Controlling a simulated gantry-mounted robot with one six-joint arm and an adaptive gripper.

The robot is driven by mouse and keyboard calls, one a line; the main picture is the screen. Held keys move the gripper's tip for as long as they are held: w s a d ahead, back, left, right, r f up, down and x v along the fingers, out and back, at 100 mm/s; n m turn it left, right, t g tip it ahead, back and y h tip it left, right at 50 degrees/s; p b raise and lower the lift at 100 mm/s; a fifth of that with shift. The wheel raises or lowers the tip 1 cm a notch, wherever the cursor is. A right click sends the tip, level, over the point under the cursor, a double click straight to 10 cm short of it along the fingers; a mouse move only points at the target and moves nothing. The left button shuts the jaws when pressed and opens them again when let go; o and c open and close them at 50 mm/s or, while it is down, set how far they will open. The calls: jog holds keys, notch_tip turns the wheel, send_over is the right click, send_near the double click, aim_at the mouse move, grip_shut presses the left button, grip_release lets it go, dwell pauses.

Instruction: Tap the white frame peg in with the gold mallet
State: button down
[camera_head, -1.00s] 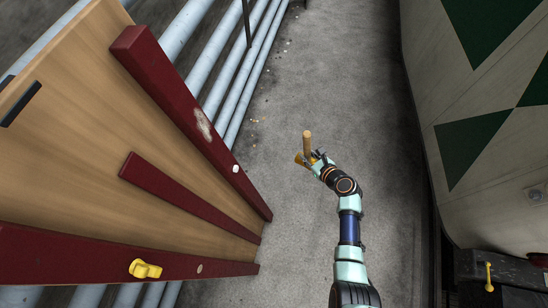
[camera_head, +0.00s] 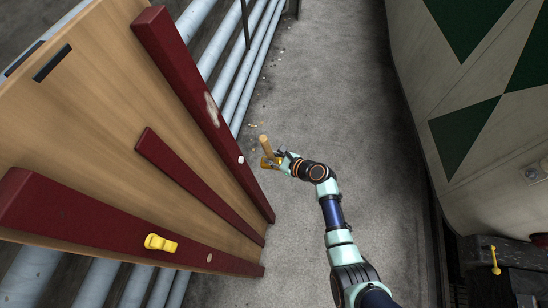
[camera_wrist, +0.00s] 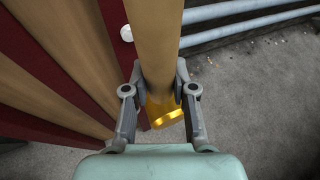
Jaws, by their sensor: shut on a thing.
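My gripper (camera_head: 279,161) is shut on the wooden handle of the gold mallet (camera_head: 267,162). The white peg also shows in the wrist view (camera_wrist: 127,33), left of the handle. How far the peg stands out is too small to tell.
The wooden panel (camera_head: 95,95) carries dark red bars. A yellow knob (camera_head: 160,243) and a pale round spot (camera_head: 209,258) are on the lowest bar. Grey pipes (camera_head: 262,60) run behind. A cream and green tram body (camera_head: 480,90) stands at right.

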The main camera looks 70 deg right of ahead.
jog(key=w, duration=0.4)
jog(key=shift+w+a+f, duration=0.15)
jog(key=shift+a+f, duration=0.05)
jog(key=shift+f, duration=0.15)
jog(key=shift+w, duration=0.15)
jog(key=shift+w+f, duration=0.1)
jog(key=shift+w, duration=0.7)
